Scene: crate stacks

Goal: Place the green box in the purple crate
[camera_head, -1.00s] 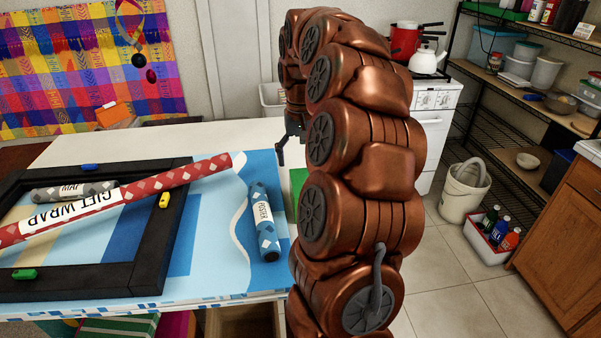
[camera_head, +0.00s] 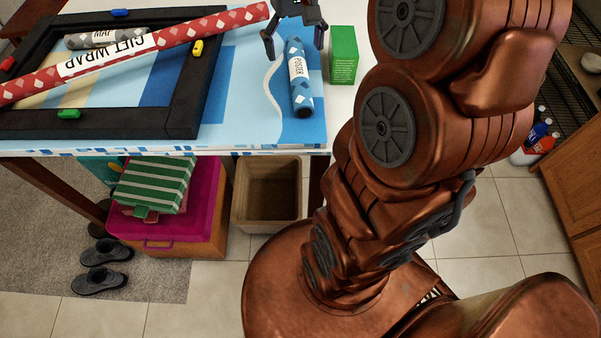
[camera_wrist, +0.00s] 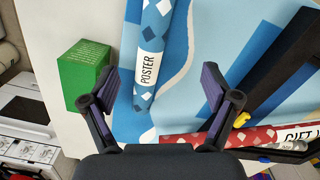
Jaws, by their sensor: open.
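The green box (camera_head: 343,57) stands upright on the table's right end, just right of the blue poster tube (camera_head: 301,90). In the wrist view the green box (camera_wrist: 84,75) is left of my left finger, outside the jaws. My gripper (camera_head: 294,40) is open and empty above the table, over the far end of the poster tube. In the wrist view the poster tube (camera_wrist: 151,60) lies between the spread fingers of my gripper (camera_wrist: 161,78). A magenta-purple crate (camera_head: 207,205) is low under the table's front edge, with a green striped box (camera_head: 154,183) in or on it.
A red gift wrap roll (camera_head: 140,50) and a grey roll lie across a black frame (camera_head: 110,125) on the table. A tan open bin (camera_head: 267,222) stands right of the purple crate. Dark shoes (camera_head: 100,280) lie on the rug. Floor in front of the bin is clear.

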